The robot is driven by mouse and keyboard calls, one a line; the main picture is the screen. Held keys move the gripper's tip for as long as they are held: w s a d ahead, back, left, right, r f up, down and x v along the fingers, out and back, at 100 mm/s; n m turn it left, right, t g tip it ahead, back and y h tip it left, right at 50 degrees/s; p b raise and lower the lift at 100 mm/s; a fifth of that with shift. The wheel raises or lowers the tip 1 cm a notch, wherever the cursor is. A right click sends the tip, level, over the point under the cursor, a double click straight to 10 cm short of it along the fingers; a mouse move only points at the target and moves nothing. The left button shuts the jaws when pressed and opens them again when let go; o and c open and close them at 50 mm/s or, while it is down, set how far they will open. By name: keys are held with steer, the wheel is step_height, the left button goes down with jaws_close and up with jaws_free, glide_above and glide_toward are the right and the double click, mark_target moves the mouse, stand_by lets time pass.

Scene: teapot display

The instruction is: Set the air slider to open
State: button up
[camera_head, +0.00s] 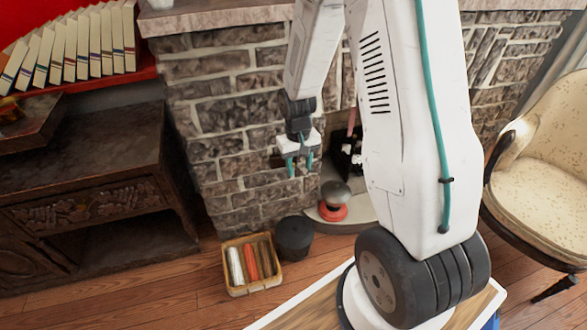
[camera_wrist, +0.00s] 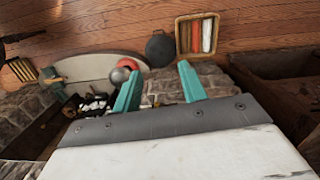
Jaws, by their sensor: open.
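My gripper (camera_head: 300,167) is in front of the stone fireplace pillar (camera_head: 225,130), with its teal fingers pointing down. In the wrist view, the two fingers (camera_wrist: 158,75) stand apart with nothing held between them. I cannot make out the air slider for certain in either view. A small dark part shows against the stone just left of the fingers in the head view, but it is too small to name. My arm hides much of the fireplace opening.
Black ironwork (camera_head: 348,152) shows in the fireplace. A grey-domed object with a red base (camera_head: 333,211) stands on the hearth. A black pot (camera_head: 295,238) and a basket (camera_head: 236,290) of rolls stand on the wooden floor. A carved cabinet (camera_head: 90,205) is left, an armchair (camera_head: 540,150) right.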

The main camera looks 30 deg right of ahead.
steer(key=w+d+f+t+h, duration=0.1)
steer(key=w+d+f+t, duration=0.2)
steer(key=f, duration=0.8)
steer(key=w+d+f+m+t, duration=0.1)
steer(key=w+d+f+t, duration=0.15)
steer(key=f, duration=0.95)
steer(key=w+d+f+t+h, duration=0.1)
steer(key=w+d+f+t, duration=0.25)
steer(key=f, duration=0.75)
steer(key=w+d+r+t+h, duration=0.3)
steer(key=w+r+t, duration=0.5)
steer(key=w, duration=0.4)
steer(key=shift+w+t, duration=0.2)
steer(key=shift+t, duration=0.4)
steer(key=shift+d, duration=0.1)
steer(key=shift+c, duration=0.3)
